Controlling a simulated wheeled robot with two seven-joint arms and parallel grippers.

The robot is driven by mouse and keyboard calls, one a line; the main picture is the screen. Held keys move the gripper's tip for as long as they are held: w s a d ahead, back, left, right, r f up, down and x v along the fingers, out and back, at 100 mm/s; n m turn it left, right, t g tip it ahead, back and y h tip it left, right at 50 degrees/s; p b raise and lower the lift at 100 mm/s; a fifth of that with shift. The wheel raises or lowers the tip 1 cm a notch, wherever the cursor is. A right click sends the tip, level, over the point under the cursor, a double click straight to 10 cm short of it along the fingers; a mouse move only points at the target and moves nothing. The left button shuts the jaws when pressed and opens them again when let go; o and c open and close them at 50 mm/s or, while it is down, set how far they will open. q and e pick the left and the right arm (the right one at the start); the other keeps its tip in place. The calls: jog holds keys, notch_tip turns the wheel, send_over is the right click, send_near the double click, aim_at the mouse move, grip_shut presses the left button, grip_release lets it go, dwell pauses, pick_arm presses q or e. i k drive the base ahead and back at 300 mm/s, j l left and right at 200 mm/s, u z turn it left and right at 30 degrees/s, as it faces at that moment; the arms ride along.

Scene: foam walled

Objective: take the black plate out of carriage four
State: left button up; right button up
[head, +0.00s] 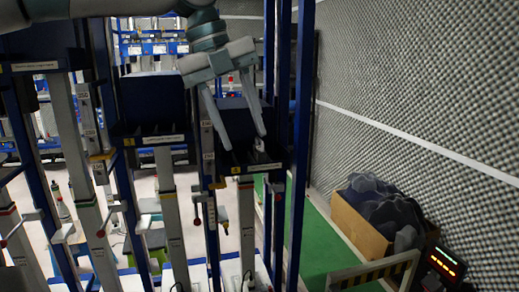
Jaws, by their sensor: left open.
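My left gripper (246,142) comes down from the top over the rightmost carriage (254,168) in the row. Its two fingers are spread apart, pointing down. A dark upright panel (238,120) shows between and behind the fingers. I cannot tell whether it is the black plate or the carriage's own back, nor whether a finger touches it. The carriage number is too small to read. My right gripper is not in view.
More dark carriages stand to the left, one in the middle (150,105), among blue and grey posts. A blue post (301,120) rises just right of the gripper. A cardboard box of dark foam pieces (362,226) sits on the right, by a grey foam wall (430,90). A green floor strip (325,255) lies below.

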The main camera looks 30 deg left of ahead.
aim_at(258, 154)
jog(key=i+j, duration=1.15)
